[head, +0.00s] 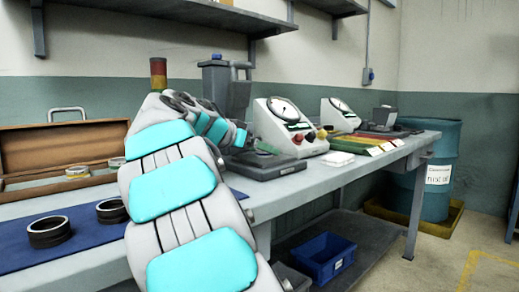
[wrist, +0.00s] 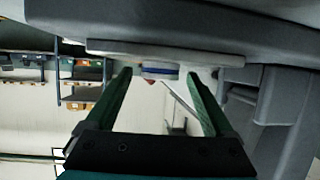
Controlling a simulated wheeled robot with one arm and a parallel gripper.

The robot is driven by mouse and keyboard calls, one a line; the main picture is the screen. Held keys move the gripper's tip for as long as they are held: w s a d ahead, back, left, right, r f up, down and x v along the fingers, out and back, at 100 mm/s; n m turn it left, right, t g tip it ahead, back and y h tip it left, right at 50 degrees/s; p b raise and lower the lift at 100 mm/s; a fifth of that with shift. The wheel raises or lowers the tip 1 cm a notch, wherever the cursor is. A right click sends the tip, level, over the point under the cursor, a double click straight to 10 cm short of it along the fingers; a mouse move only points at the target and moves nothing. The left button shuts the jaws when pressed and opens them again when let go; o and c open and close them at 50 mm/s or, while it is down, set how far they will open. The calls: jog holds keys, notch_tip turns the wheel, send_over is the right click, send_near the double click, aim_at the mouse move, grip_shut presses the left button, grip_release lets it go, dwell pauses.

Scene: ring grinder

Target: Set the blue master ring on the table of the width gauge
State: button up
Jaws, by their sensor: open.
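The blue master ring (wrist: 161,71), a pale ring with a blue band, sits against a flat grey plate, the table of the width gauge (wrist: 215,59), in the wrist view, which looks upside down. The width gauge (head: 222,80) shows in the head view as a grey column over a dark base, beyond my arm. My gripper (wrist: 160,77) is open. Its two green fingers stand on either side of the ring, with a visible gap at each. In the head view my arm reaches to the gauge and hides part of it; the fingertips are hard to make out there.
A dial unit (head: 284,122) stands right of the gauge, with a second dial unit (head: 338,112) beyond. An open wooden case (head: 65,148) holds rings at left. Dark rings (head: 49,231) lie on a blue mat (head: 80,238). A shelf (head: 215,18) hangs above.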

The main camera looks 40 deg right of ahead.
jog(key=shift+r, duration=0.2)
jog(key=v, duration=1.2)
